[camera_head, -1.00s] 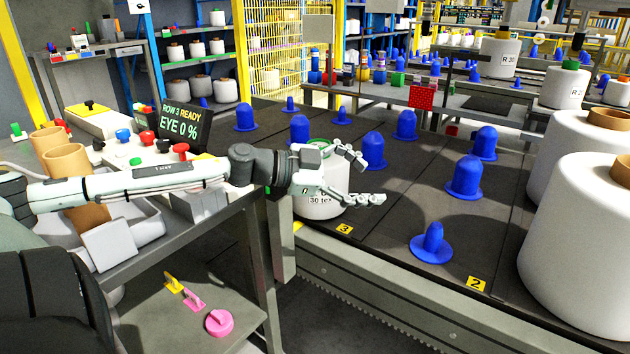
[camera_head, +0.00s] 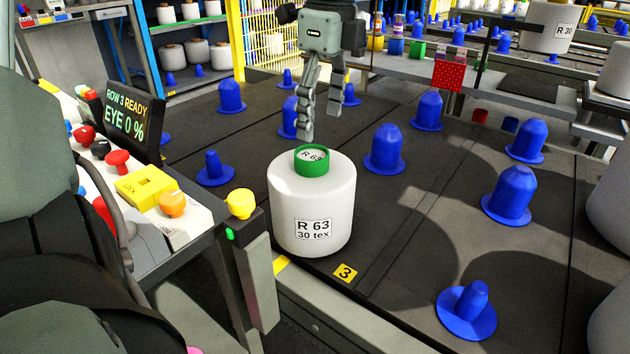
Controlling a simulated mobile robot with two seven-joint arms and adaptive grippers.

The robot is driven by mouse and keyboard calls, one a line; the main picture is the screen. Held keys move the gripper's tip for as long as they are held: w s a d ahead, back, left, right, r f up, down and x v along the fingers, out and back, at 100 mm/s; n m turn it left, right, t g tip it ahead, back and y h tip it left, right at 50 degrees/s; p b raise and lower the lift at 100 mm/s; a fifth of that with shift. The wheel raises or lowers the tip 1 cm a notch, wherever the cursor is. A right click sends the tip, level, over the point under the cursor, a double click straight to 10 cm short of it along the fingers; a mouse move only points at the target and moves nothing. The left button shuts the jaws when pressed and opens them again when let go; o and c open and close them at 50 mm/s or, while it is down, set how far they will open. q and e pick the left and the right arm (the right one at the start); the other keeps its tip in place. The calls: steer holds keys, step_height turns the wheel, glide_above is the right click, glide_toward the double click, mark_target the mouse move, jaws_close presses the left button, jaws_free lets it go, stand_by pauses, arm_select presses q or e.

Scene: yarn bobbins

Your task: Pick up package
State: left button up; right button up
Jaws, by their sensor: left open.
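The package is a white yarn bobbin (camera_head: 313,195) labelled "R 63 30 tex", with a green-rimmed core (camera_head: 312,162) on top. It stands upright on the dark conveyor near its front edge, beside the yellow "3" tag. My left gripper (camera_head: 319,124) hangs with its fingers pointing down. It is open and empty, just above the bobbin's green top, and I see no contact. My right gripper is not in view.
Several blue pegs stand around the bobbin, the closest to its right (camera_head: 385,150) and left (camera_head: 214,170). A control panel (camera_head: 150,205) with buttons and a screen (camera_head: 131,118) is at the left. Large white bobbins stand at the right edge.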

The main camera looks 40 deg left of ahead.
mark_target(312, 152)
arm_select(q)
steer(key=shift+w+a+r, duration=0.15)
steer(key=shift+a+r, duration=0.05)
steer(key=shift+a, duration=0.15)
steer(key=shift+a+f+y, duration=0.15)
steer(key=shift+y, duration=0.15)
steer(key=f, duration=0.4)
steer(key=a+f, duration=0.1)
steer(key=f, duration=0.2)
steer(key=shift+f, duration=0.1)
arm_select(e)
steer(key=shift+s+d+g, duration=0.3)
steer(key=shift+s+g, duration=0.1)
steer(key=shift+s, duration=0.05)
arm_select(q)
jaws_close()
